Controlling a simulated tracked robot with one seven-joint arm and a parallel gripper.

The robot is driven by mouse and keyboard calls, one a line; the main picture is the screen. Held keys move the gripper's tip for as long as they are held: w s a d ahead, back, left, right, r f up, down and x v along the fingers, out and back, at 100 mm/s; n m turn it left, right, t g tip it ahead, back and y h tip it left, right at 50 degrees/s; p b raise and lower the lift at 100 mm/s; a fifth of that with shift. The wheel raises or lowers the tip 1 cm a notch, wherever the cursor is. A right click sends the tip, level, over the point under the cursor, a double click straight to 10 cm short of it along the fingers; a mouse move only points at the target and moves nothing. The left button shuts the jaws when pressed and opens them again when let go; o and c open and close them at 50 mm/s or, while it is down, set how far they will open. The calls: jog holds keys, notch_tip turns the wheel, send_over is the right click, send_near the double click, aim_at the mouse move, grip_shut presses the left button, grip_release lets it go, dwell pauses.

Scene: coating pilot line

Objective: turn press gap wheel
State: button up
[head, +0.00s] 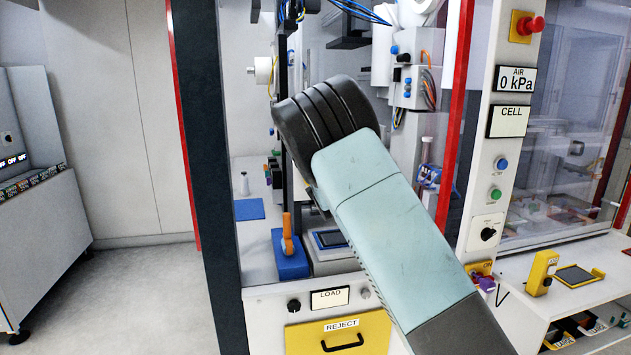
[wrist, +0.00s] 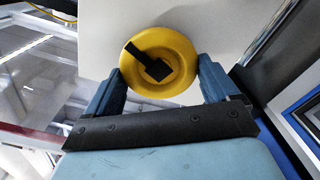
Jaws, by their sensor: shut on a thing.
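The press gap wheel (wrist: 184,52) is a round yellow wheel with a black bar and square hub across its face, on a pale panel in the wrist view. The bar points to the upper left. My gripper (wrist: 160,84) has one blue finger on each side of the wheel and is shut on its rim. In the head view my arm covers the front of the machine, and both the wheel and my gripper's fingers are hidden behind it.
A yellow REJECT drawer (head: 340,334) and a LOAD label (head: 330,299) are below my arm. A blue block with an orange-handled tool (head: 287,240) stands left of it. A red stop button (head: 530,25) is on the right post. Dark and red frame posts flank the opening.

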jog(key=shift+f, duration=0.4)
jog(key=o, duration=0.8)
jog(key=shift+r, duration=0.1)
jog(key=v, duration=1.3)
jog(key=shift+s, duration=0.4)
jog(key=shift+d, duration=0.1)
jog(key=s+d+r+m+g+h, duration=0.2)
jog(key=s+d+r+m+g, duration=0.1)
jog(key=s+d+m, duration=0.45)
jog(key=s+d+r+m+g+h, duration=0.1)
jog(key=s+d+r+m+g, duration=0.3)
jog(key=d+m, duration=0.55)
jog(key=s+d+m+g+h, duration=0.1)
jog(key=s+d+m, duration=0.3)
jog(key=s, duration=1.2)
jog(key=s+d+r+m+g+h, duration=0.1)
jog(key=s+d+m+g, duration=0.2)
jog(key=s, duration=1.4)
jog(key=d+m, duration=0.1)
jog(key=m, duration=0.2)
jog(key=shift+r+g, duration=0.25)
jog(key=shift+g, duration=0.15)
